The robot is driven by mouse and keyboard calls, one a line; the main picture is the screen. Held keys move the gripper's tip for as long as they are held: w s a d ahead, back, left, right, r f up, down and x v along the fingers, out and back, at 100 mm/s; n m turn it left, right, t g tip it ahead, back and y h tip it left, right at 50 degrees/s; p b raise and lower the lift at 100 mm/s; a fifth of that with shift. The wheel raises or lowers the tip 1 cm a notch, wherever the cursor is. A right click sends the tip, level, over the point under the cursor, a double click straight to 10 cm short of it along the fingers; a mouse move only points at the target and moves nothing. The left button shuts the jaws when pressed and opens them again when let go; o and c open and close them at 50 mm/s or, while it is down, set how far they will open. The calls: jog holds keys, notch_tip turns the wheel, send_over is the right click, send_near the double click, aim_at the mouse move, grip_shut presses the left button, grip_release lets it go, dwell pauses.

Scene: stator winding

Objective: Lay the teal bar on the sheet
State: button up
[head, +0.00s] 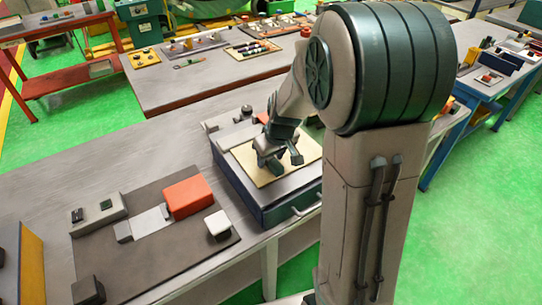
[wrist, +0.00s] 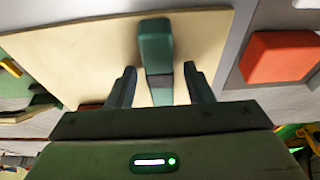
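The teal bar (wrist: 155,42) is in the wrist view, over the cream sheet (wrist: 80,50), pointing away from my gripper. I cannot tell whether it touches the sheet. My gripper (wrist: 158,73) has its two dark fingers apart, one on each side of the bar's near part, with a visible gap on both sides. In the head view my gripper (head: 280,160) is low over the sheet (head: 244,163), which lies on top of a dark blue drawer unit. There the bar cannot be told apart from my fingers.
An orange block (head: 188,197) and a white block (head: 218,224) sit on a dark mat (head: 150,265) left of the drawer unit (head: 265,210). Grey fixtures (head: 232,120) stand behind the sheet. The bench's left part (head: 100,160) is clear.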

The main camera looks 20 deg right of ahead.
jog(key=shift+r, duration=0.15)
jog(key=shift+r, duration=0.2)
jog(key=b+v, duration=0.1)
jog(key=v, duration=1)
jog(key=s+a+f+m+h, duration=0.1)
jog(key=s+m, duration=0.2)
jog(key=s, duration=1.5)
jog(key=shift+a+f+m, duration=0.15)
jog(key=shift+f+m, duration=0.1)
jog(key=shift+m, duration=0.05)
